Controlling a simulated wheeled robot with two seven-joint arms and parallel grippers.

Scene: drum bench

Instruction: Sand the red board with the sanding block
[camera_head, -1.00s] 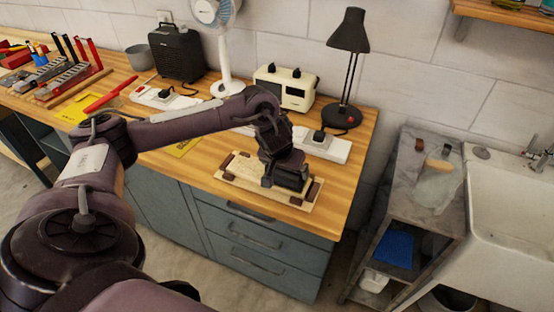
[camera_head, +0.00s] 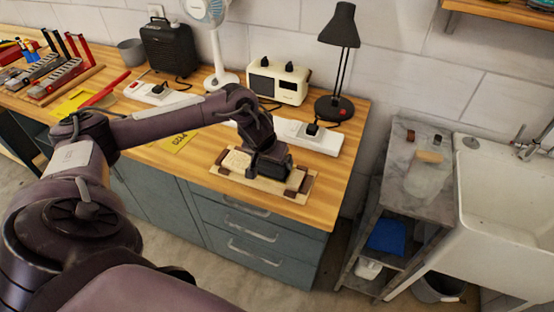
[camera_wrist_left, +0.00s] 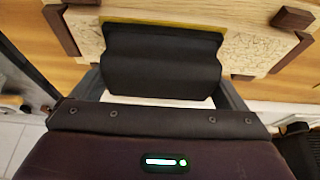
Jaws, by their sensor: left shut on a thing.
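The board (camera_head: 236,160) lies flat on the wooden bench near its front edge. It looks pale and mottled, not red, with dark brown blocks at its corners. It also shows in the left wrist view (camera_wrist_left: 257,40). My left gripper (camera_head: 268,166) is low over the middle of the board. It is shut on a black block, the sanding block (camera_wrist_left: 160,65), which sits between the fingers in the left wrist view. A yellowish strip shows along the block's far edge. The block's underside is hidden, so I cannot tell whether it touches the board. My right gripper is not in view.
A white power strip (camera_head: 318,137), a cream appliance (camera_head: 278,82) and a black lamp (camera_head: 340,40) stand behind the board. A fan (camera_head: 221,78) and a black speaker (camera_head: 168,48) are further left. A grey cart (camera_head: 432,201) and sink stand right, beyond a gap.

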